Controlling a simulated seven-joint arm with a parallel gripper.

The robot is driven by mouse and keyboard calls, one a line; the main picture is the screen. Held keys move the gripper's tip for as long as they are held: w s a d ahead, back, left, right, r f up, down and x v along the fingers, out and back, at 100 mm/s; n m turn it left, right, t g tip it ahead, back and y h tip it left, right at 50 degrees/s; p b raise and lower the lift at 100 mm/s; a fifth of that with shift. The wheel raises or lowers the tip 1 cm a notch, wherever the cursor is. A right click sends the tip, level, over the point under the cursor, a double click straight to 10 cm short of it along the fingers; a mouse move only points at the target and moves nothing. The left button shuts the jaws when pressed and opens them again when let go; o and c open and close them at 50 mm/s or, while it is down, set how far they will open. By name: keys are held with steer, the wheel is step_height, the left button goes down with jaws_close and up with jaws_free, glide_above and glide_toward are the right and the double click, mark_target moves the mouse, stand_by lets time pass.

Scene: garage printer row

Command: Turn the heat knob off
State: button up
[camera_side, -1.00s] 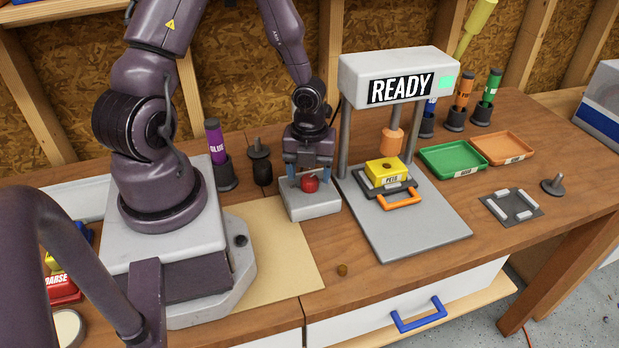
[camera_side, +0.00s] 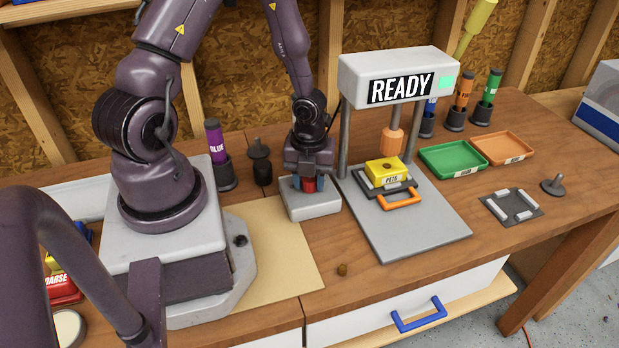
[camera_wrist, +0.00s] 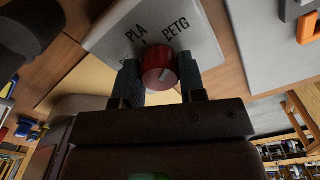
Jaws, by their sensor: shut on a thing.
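The red heat knob (camera_side: 310,184) sits on a small white box (camera_side: 312,207) beside the heat press. In the wrist view the knob (camera_wrist: 158,66) shows a pale pointer line on its face, and the box top (camera_wrist: 110,38) carries the labels PLA and PETG; another label is partly hidden by a finger. My gripper (camera_side: 309,186) points down over the box and is shut on the knob. In the wrist view its dark fingers (camera_wrist: 160,78) stand on either side of the knob.
The press (camera_side: 396,78) with a READY display stands right of my gripper, a yellow PETG block (camera_side: 384,170) on its plate. A dark stamp-like tool (camera_side: 260,165) and a purple glue stick (camera_side: 215,142) stand to the left. Green (camera_side: 455,160) and orange (camera_side: 502,148) trays lie further right.

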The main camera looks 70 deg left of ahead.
steer(key=shift+n, duration=0.3)
steer(key=n, duration=1)
steer(key=shift+w, duration=0.1)
steer(key=n, duration=0.3)
steer(key=shift+n, duration=0.3)
steer(key=n, duration=0.4)
steer(key=shift+n, duration=2.8)
steer(key=o, duration=0.9)
